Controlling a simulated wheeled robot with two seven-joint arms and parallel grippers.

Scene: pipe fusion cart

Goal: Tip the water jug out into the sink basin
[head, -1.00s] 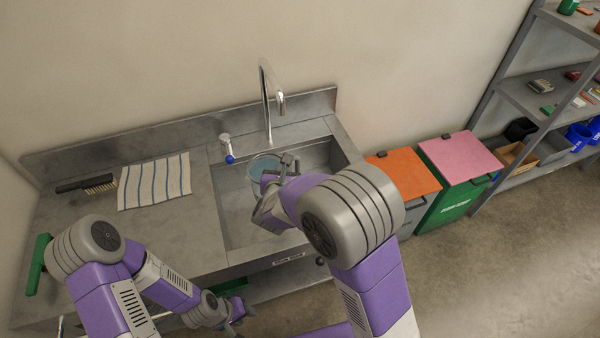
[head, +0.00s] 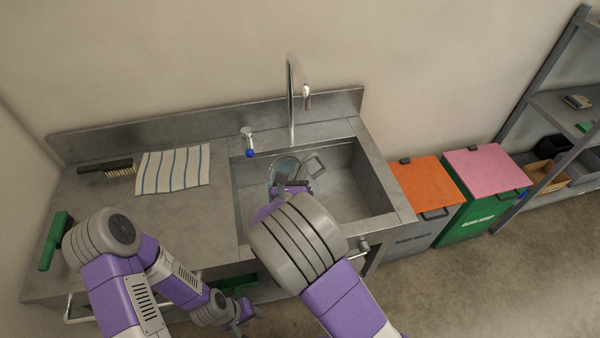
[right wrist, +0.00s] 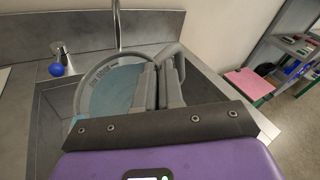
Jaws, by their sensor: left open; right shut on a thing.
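The clear water jug (head: 283,167) is over the sink basin (head: 350,195), with bluish water in it. In the right wrist view the jug (right wrist: 108,88) shows its round rim and blue water, with its grey handle at the fingers. My right gripper (head: 291,186) is shut on the jug; its fingers (right wrist: 172,88) close on the handle side. The jug looks tilted, but I see no stream of water. My right forearm hides part of the basin's front. My left gripper (head: 246,312) is open and empty, low in front of the counter.
A tall faucet (head: 291,100) and a small blue-tipped tap (head: 249,145) stand behind the basin. Orange-lidded (head: 425,182) and pink-lidded (head: 485,172) bins stand right.

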